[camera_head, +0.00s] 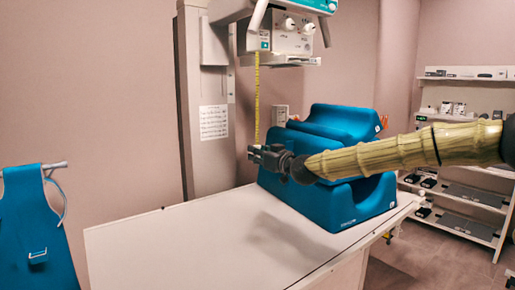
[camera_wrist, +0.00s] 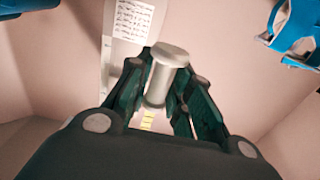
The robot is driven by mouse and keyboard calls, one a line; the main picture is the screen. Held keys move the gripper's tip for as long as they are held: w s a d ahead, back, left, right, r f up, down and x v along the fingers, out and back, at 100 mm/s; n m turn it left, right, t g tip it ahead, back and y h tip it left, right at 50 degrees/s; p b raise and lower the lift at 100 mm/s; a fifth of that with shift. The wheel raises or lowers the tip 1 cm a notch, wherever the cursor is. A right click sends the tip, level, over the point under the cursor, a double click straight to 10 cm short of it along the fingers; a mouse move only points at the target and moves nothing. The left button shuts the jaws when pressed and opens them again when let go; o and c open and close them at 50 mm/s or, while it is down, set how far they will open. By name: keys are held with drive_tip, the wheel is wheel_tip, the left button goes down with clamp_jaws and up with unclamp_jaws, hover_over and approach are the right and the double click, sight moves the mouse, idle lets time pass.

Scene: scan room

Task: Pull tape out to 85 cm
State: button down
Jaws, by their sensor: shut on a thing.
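A yellow measuring tape (camera_head: 257,95) hangs straight down from the scanner head (camera_head: 293,38) at the top of the head view. My gripper (camera_head: 256,154) is at the tape's lower end, above the white table. In the wrist view my gripper (camera_wrist: 160,85) has its dark fingers closed around a light grey cylindrical end piece (camera_wrist: 158,78). The tape's markings are too small to read.
Blue cushions (camera_head: 335,205) stand on the white table (camera_head: 150,245), close behind and below my arm. A grey column (camera_head: 205,150) rises behind the table. A blue apron (camera_head: 30,215) hangs at the left, and shelves (camera_head: 460,195) stand at the right. The table's left part is clear.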

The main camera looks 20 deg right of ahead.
wheel_tip(320, 180, down, 22)
drive_tip(key=b, duration=1)
drive_tip(key=c, duration=1.4)
unclamp_jaws()
drive_tip(key=shift+r, duration=0.1)
drive_tip(key=shift+o, duration=0.2)
drive_tip(key=v, duration=1.2)
